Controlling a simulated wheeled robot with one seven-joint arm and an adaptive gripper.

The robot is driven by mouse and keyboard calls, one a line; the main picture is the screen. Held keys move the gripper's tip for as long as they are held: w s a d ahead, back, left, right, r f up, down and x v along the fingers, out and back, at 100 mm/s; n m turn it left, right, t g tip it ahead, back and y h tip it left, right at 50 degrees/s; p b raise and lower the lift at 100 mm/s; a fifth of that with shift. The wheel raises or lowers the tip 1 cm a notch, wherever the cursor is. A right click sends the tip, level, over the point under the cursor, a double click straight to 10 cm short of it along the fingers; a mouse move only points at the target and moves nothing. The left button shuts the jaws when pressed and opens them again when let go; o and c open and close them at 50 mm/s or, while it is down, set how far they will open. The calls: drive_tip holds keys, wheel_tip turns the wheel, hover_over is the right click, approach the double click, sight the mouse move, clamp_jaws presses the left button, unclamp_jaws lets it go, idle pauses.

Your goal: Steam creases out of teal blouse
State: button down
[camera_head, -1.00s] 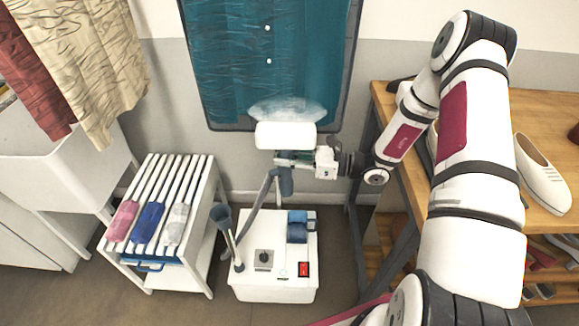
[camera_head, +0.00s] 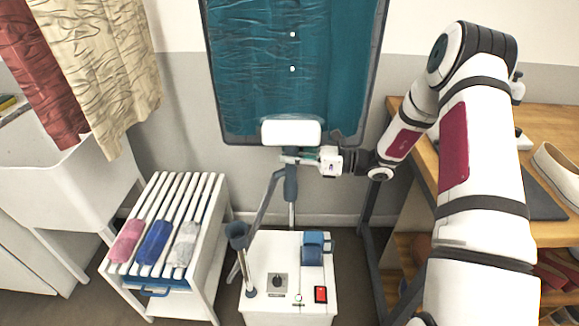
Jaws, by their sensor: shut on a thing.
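The teal blouse (camera_head: 297,75) hangs against a dark-framed board on the back wall. Its left part looks creased, and its right part looks smoother. My gripper (camera_head: 308,159) is shut on the steamer head's (camera_head: 291,133) blue-grey handle. The white head is level, in front of the blouse's lower edge; I cannot tell whether it touches. A grey hose runs down from the handle towards the white steamer base (camera_head: 290,290), which has a dial, a red switch and a blue part on top. No steam cloud shows now.
A white slatted cart (camera_head: 165,225) with pink, blue and grey pads stands left of the base. Creased beige cloth (camera_head: 100,65) and red cloth (camera_head: 30,60) hang at upper left. A wooden table (camera_head: 545,135) with shoes stands on the right under my arm.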

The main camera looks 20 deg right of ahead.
drive_tip(key=shift+w+d+r, duration=0.1)
drive_tip(key=shift+w+d, duration=0.05)
drive_tip(key=shift+w, duration=0.4)
